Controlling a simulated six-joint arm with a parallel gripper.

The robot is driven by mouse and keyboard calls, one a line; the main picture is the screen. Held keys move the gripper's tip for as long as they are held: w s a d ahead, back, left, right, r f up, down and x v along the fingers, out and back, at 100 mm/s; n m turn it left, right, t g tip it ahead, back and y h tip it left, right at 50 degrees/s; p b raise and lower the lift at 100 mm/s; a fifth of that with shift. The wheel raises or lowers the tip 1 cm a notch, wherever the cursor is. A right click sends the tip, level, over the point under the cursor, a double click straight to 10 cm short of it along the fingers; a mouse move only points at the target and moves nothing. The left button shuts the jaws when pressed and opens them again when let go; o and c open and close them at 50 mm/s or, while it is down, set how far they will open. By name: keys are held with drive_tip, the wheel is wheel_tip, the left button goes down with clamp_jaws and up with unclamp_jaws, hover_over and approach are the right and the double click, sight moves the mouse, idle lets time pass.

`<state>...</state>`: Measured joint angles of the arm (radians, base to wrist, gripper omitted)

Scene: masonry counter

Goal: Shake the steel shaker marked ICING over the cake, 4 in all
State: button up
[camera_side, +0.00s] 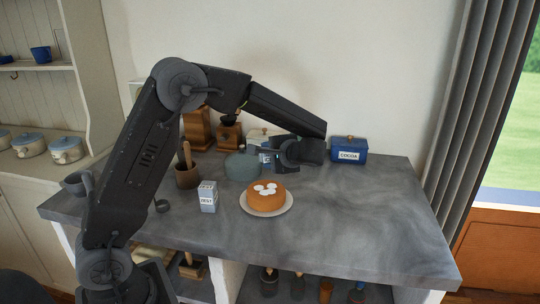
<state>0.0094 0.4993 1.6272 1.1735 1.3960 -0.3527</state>
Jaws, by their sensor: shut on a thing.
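The cake (264,203) is round and orange-brown, with several white patches on top. It sits on a white plate (289,207) near the middle of the counter. My gripper (270,158) is above and behind the cake in the picture, apart from it. It is shut on a small pale thing, apparently the steel shaker (264,157), which is largely hidden by the gripper. Its marking is too small to read, and I cannot tell its tilt.
A pale labelled carton (208,197) stands left of the cake. A grey-green bowl or pot (240,167) is behind it. A crock (187,177) with a wooden tool stands further left. A blue COCOA tin (349,150) is at the back right. The right counter is clear.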

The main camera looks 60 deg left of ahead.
drive_tip(key=g+h, duration=0.1)
drive_tip(key=h, duration=0.2)
drive_tip(key=m+h, duration=0.1)
drive_tip(key=h, duration=0.2)
drive_tip(key=shift+s+d+r+g, duration=0.1)
drive_tip(key=shift+d+r+g, duration=0.05)
drive_tip(key=shift+g, duration=0.25)
drive_tip(key=h, duration=0.1)
drive_tip(key=m+g+h, duration=0.1)
drive_tip(key=h, duration=0.1)
drive_tip(key=d+h, duration=0.1)
drive_tip(key=h, duration=0.1)
drive_tip(key=shift+s+r+m+g, duration=0.15)
drive_tip(key=shift+r+m+g, duration=0.15)
drive_tip(key=shift+m+g, duration=0.1)
drive_tip(key=s+d+f+n, duration=0.1)
drive_tip(key=d+f, duration=0.1)
drive_tip(key=d, duration=0.4)
drive_tip(key=s+d+f+n+h, duration=0.1)
drive_tip(key=d+f+n, duration=0.1)
drive_tip(key=d, duration=0.4)
drive_tip(key=d+f+n+h, duration=0.1)
drive_tip(key=d+f, duration=0.3)
drive_tip(key=d, duration=0.3)
drive_tip(key=shift+s+f, duration=0.1)
drive_tip(key=shift+s, duration=0.3)
